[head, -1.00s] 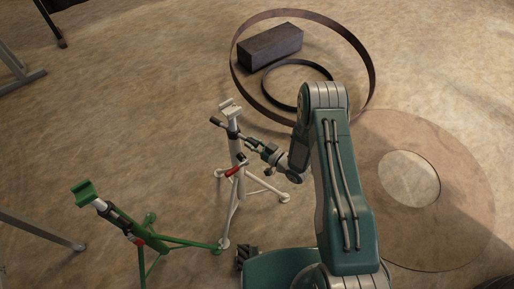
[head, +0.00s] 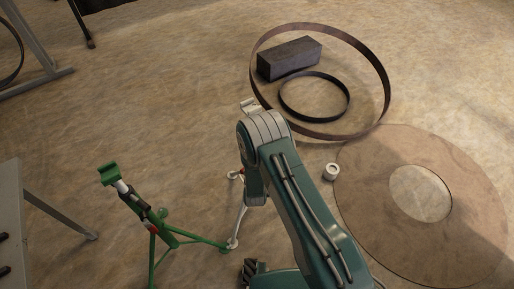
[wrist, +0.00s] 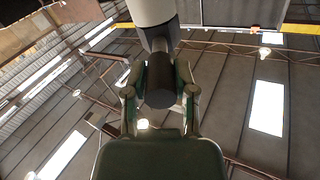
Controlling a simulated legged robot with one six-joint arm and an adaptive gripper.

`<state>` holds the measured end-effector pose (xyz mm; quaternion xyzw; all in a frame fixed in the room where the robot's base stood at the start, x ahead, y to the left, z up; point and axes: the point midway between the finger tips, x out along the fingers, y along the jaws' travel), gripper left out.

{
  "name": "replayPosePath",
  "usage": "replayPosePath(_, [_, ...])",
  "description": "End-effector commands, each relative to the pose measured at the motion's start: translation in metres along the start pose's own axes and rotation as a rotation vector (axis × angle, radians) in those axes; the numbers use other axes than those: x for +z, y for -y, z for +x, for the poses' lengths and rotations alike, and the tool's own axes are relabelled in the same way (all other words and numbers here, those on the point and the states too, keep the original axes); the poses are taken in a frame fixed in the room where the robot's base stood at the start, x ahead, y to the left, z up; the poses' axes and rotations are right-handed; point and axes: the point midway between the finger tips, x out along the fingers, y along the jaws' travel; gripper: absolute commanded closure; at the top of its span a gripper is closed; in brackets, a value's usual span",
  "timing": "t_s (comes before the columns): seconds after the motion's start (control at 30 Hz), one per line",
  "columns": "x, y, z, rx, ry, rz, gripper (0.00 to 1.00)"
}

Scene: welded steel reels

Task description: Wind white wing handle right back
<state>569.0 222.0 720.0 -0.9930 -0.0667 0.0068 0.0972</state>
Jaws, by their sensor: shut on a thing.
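The white stand is mostly hidden behind my arm in the head view. Its white cradle top (head: 249,106) shows above my arm and a white leg and foot (head: 233,240) show below. In the wrist view my gripper (wrist: 160,84) points upward and is shut on a dark round grip (wrist: 161,68), which I take to be an end of the wing handle. A white tube (wrist: 152,12) of the stand rises just beyond it. The rest of the handle is hidden in both views, so its angle cannot be told.
A green stand (head: 160,225) is left of the white one. Grey frames (head: 45,60) stand left.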

Motion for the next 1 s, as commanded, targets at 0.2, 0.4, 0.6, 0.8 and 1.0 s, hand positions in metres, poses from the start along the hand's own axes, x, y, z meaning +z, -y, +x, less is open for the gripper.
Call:
replayPosePath(0.2, [0.002, 0.012, 0.001, 0.11, -0.022, 0.002, 1.0])
replayPosePath(0.4, [0.003, 0.016, 0.002, 0.174, -0.033, 0.002, 1.0])
replayPosePath(0.6, [0.004, 0.017, 0.003, 0.201, -0.039, 0.002, 1.0])
replayPosePath(0.8, [0.003, 0.017, 0.003, 0.205, -0.04, 0.002, 1.0])
replayPosePath(1.0, [0.003, 0.017, 0.003, 0.205, -0.04, 0.002, 0.6])
